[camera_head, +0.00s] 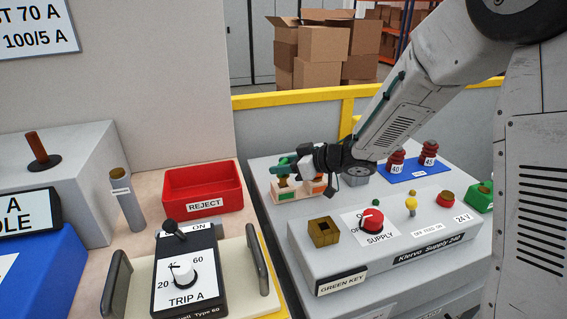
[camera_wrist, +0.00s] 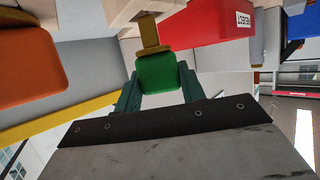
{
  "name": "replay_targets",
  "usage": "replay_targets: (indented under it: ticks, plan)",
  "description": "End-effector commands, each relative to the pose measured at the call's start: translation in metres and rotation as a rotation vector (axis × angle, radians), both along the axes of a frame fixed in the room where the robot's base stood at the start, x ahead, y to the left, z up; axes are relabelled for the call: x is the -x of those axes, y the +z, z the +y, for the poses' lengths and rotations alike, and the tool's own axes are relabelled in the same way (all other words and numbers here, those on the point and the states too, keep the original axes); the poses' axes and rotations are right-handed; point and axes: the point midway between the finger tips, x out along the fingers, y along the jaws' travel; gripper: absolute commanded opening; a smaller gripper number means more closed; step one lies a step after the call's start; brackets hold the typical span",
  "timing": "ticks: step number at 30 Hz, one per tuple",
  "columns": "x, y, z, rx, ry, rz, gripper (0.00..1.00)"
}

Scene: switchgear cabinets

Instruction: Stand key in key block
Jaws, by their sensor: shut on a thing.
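My gripper (camera_head: 285,167) is over the small pale key rack (camera_head: 297,194) at the back left of the grey bench. In the wrist view my gripper (camera_wrist: 160,82) is shut on the green key (camera_wrist: 157,74), with a teal finger on each side of its head. The key's brass shaft (camera_wrist: 149,33) points to the pale rack; I cannot tell whether its tip is still inside. An orange key (camera_wrist: 28,65) shows at the left. The brass key block (camera_head: 323,231), a hollow square, stands on the supply box by the GREEN KEY label (camera_head: 342,283) and looks empty.
The supply box carries a red selector knob (camera_head: 372,220), a yellow lamp (camera_head: 411,204) and buttons. Red insulators (camera_head: 396,162) stand on a blue mat behind. A red REJECT bin (camera_head: 203,190) and the TRIP unit (camera_head: 187,274) are on the left table.

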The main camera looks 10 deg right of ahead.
Motion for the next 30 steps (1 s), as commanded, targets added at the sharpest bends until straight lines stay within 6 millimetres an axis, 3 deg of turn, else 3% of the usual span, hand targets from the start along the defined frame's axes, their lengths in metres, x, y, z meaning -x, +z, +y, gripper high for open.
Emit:
replay_targets:
  ticks: [22, 23, 25, 30]
  plan:
    - [0.000, -0.019, 0.000, -0.001, 0.001, 0.001, 0.16]
    - [0.000, -0.019, 0.000, 0.000, 0.000, 0.000, 0.42]
    - [0.000, -0.019, 0.000, 0.000, 0.000, 0.000, 0.62]
    - [0.000, -0.019, 0.000, 0.000, 0.000, 0.000, 0.65]
